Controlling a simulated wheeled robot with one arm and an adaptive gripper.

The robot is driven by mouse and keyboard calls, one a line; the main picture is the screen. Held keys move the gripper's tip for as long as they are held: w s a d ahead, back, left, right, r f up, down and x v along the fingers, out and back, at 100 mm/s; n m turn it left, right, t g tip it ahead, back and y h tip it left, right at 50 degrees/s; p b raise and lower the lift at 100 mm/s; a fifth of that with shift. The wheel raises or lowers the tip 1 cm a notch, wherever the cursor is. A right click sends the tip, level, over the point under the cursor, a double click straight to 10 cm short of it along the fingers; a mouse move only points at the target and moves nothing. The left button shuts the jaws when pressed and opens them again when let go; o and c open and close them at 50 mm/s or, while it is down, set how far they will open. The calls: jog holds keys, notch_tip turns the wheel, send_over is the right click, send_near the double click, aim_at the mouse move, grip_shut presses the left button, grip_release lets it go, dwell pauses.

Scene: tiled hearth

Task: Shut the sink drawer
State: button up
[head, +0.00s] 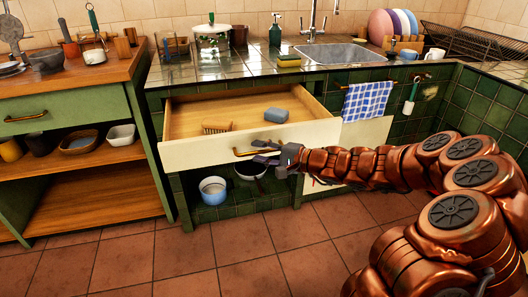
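The sink drawer (190,153) is pulled open below the tiled counter, left of the sink. It has a cream front, a wooden inside and a brass bar handle (245,153). A brush (217,127) and a blue sponge (276,115) lie inside it. My gripper (267,153) is at the drawer front, by the right end of the handle, with its fingers pointing left. I cannot tell whether it touches the handle or whether its fingers are apart.
A white-blue pot (213,190) and a bowl (250,169) stand on the shelf below the drawer. A green cabinet (75,107) stands to the left. A checked towel (367,101) hangs on a rail to the right. The tiled floor (130,262) in front is clear.

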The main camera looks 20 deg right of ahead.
grip_shut()
dwell(0.4)
